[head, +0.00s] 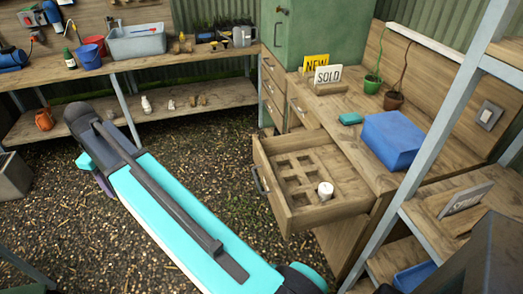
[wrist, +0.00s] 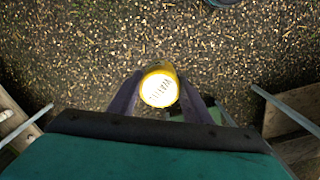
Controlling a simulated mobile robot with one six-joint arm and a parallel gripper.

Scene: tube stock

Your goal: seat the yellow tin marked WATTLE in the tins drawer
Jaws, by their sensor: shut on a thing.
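A yellow tin (wrist: 168,70) with a pale lid is between the fingers of my gripper (wrist: 158,82) in the wrist view. The gripper is shut on it, above the gravel floor. Small dark lettering runs across the lid; I cannot read it surely. In the head view the tin is hidden behind my arm. The tins drawer (head: 267,184) is pulled open at centre right. It has an insert (head: 318,172) with several square recesses. A white tin (head: 326,191) stands at the right of the insert. My gripper is away from the drawer, to its left.
The bench above the drawer holds a blue box (head: 396,139), a teal block (head: 349,119), signs (head: 328,75) and two potted plants. A grey-framed shelf (head: 430,128) stands close on the right. A long bench (head: 140,65) runs along the back. Gravel floor (head: 215,165) is open between.

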